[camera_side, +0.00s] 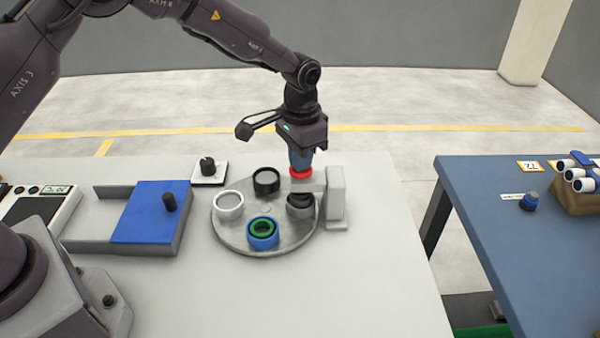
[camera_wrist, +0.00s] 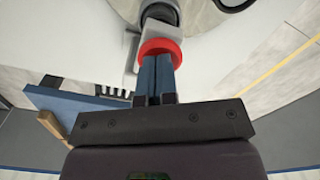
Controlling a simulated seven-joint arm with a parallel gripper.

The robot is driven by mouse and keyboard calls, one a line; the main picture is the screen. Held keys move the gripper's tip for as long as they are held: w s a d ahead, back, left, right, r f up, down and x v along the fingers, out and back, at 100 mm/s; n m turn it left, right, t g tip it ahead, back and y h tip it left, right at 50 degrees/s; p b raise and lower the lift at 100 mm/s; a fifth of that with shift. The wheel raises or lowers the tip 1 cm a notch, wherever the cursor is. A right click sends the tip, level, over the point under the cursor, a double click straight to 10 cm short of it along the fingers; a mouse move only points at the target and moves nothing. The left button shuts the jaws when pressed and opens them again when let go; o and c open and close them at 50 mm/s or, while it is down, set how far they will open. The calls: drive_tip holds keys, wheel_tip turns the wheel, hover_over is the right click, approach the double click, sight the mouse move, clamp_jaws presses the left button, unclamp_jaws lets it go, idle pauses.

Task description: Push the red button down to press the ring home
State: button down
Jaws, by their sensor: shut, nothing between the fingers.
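The red button (camera_side: 300,172) sits on top of the grey press (camera_side: 337,195) at the right edge of the round turntable (camera_side: 275,245). My gripper (camera_side: 300,166) is shut and empty, pointing down with its fingertips at the button. In the wrist view the blue fingers (camera_wrist: 156,75) are together and overlap the red button (camera_wrist: 162,48); they look to be touching it. Under the press arm is a dark grey pipe piece (camera_side: 300,206), partly hidden by the arm. I cannot tell how far the button is pressed or how the ring there sits.
The turntable also carries a white ring (camera_side: 229,205), a black ring (camera_side: 266,182) and a blue ring with a green ring (camera_side: 262,232) in it. A blue sliding cover (camera_side: 152,212) and a black knob (camera_side: 207,167) stand left. A blue table (camera_side: 520,240) is at the right.

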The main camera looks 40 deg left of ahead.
drive_tip(key=shift+f, duration=0.9)
idle(0.3)
drive_tip(key=shift+r, duration=3.55)
drive_tip(key=s+a+r+n+t, duration=0.1)
drive_tip(key=s+a+r+t, duration=0.1)
drive_tip(key=s+r, duration=0.3)
drive_tip(key=s+a+r+n+t, duration=0.1)
drive_tip(key=s+a+r, duration=0.3)
drive_tip(key=s, duration=1)
drive_tip(key=s+a+r+n+t, duration=0.1)
drive_tip(key=s+a+r+t, duration=0.1)
drive_tip(key=s+r, duration=0.5)
drive_tip(key=shift+s+a+r+t, duration=0.3)
drive_tip(key=shift+s+a+r, duration=0.1)
drive_tip(key=shift+s, duration=1)
